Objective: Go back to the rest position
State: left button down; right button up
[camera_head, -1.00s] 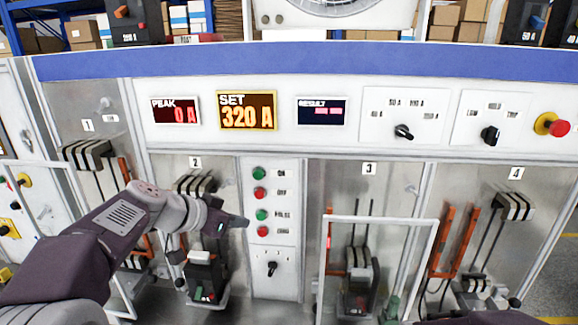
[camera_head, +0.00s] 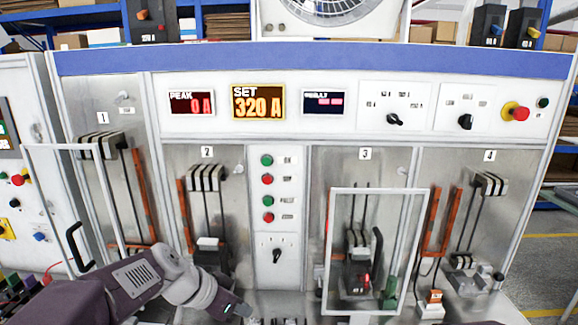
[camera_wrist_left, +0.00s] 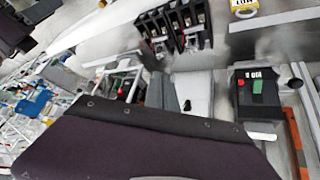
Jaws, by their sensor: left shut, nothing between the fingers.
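My left gripper (camera_head: 240,311) is low in the head view, in front of the lower part of bay 2, with its dark fingertip pointing right. It is shut and holds nothing. My left arm comes in from the lower left. In the left wrist view a dark part of my own arm fills the lower middle.
The test bench's column of red and green buttons (camera_head: 267,188) stands between bays 2 and 3. A framed clear guard (camera_head: 331,250) covers bay 3. Another guard with a black handle (camera_head: 76,246) stands at bay 1. The red emergency button (camera_head: 520,113) is at the upper right.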

pick_arm(q)
jog(key=s+a+f+n+g+y+b, duration=0.1)
jog(key=s+a+f+n+g+y, duration=0.1)
jog(key=s+f, duration=0.5)
jog(key=s+a+f+n+g+y+b, duration=0.1)
jog(key=s+a+f+n+y, duration=0.2)
jog(key=f, duration=0.8)
jog(key=s+a+n, duration=0.2)
jog(key=s, duration=0.2)
jog(key=shift+s+f+n+g+b, duration=0.25)
jog(key=shift+s+n+g+b, duration=0.05)
jog(key=shift+g, duration=0.1)
